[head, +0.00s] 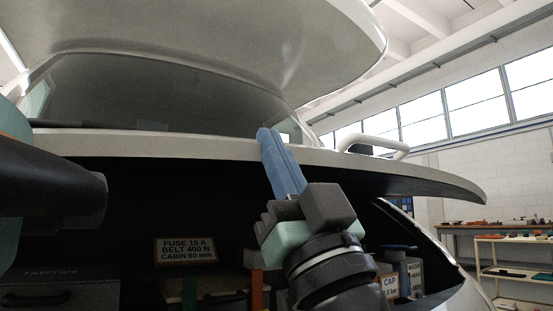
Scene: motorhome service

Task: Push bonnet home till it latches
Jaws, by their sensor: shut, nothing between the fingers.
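The white bonnet (150,144) spans the head view as a thin panel seen nearly edge-on below the windscreen. It is raised, with the dark engine bay (130,200) open beneath it. My gripper (266,134) is shut and empty, with its blue fingers pointing up and away from me. The fingers overlap the bonnet's edge in the picture, and their tips show against the windscreen's lower border. I cannot tell whether they touch the bonnet. The latch cannot be made out.
A sign (186,250) reading fuse, belt and cabin values stands in the bay. A white bar handle (372,143) shows above the bonnet's right side. A workbench (500,228) and shelves stand far right.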

